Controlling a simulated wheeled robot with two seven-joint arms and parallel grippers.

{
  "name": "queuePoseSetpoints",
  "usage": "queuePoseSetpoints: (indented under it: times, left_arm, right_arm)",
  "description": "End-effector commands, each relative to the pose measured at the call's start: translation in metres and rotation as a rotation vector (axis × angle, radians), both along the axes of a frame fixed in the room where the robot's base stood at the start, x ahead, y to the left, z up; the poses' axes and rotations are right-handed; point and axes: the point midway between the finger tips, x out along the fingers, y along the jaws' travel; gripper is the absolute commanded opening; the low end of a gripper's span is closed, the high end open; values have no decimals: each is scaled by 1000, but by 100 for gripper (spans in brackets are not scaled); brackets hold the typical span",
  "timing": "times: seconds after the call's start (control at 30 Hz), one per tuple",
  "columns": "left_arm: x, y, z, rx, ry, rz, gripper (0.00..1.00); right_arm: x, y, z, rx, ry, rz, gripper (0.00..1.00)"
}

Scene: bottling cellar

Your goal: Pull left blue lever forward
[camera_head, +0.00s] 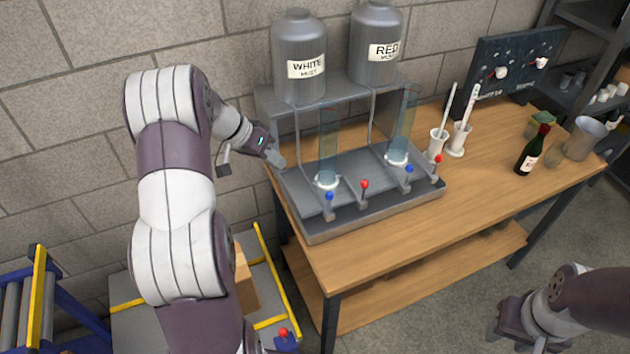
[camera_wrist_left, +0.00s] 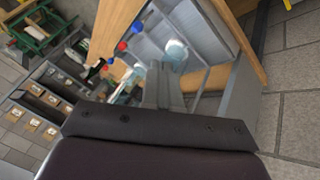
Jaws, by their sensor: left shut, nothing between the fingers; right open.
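The left blue lever (camera_head: 329,197) is a small blue-knobbed lever at the front left of the grey filling rig (camera_head: 345,220). It stands in front of the left glass tube. In the left wrist view a blue knob (camera_wrist_left: 137,27) shows beyond the fingers, nearest the rig's left end. My left gripper (camera_head: 277,159) is shut and empty at the rig's left side, behind and left of the lever, apart from it. Its closed fingers (camera_wrist_left: 164,88) show in the left wrist view. My right gripper (camera_head: 508,328) is open, low at the right, away from the table.
A red lever (camera_head: 364,184), a second blue lever (camera_head: 409,169) and another red lever (camera_head: 438,159) stand farther right along the rig's front. WHITE (camera_head: 300,50) and RED (camera_head: 378,35) tanks stand above. A dark bottle (camera_head: 529,155) stands on the right of the wooden table (camera_head: 480,205).

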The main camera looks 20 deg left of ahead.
Motion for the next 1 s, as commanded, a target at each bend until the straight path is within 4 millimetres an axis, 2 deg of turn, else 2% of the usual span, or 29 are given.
queuePoseSetpoints:
  times: [0.27,0.47,0.73,0.83,1.0]
  left_arm:
    - [3,-5,-6,1,3,-1,0]
    - [16,-22,-34,-1,6,-2,0]
    - [37,-47,-81,2,6,-1,0]
    - [38,-64,-84,3,5,-3,0]
    - [39,-80,-92,2,3,-2,0]
  right_arm:
    - [0,0,2,0,0,0,43]
    - [0,0,13,0,0,0,43]
    - [0,0,29,0,0,0,43]
    - [0,0,37,0,0,0,43]
    - [0,0,43,0,0,0,43]
